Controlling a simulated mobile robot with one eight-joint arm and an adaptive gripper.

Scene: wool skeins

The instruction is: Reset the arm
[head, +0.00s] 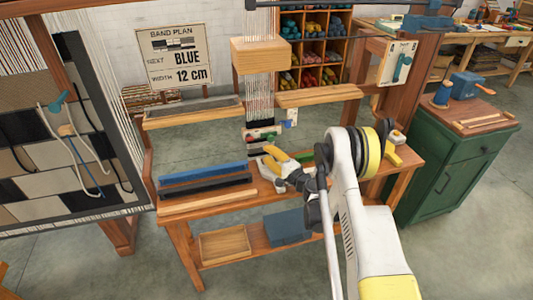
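My arm (352,170), white with yellow and black bands, reaches up from the lower right over the wooden loom bench (210,212). My gripper (268,160), with yellow parts, is at the arm's far end, low over the middle of the bench, just in front of the loom's hanging threads. The fingers are small and partly overlapped, so I cannot tell whether they are open or shut, or whether they touch anything. No skein is clearly seen in the gripper.
Blue and dark bars (203,173) lie left of my gripper. A small multicoloured item (262,134) is just behind it. A wooden block (260,54) hangs above. A skein shelf (316,45) is behind; a green cabinet (455,170) stands right.

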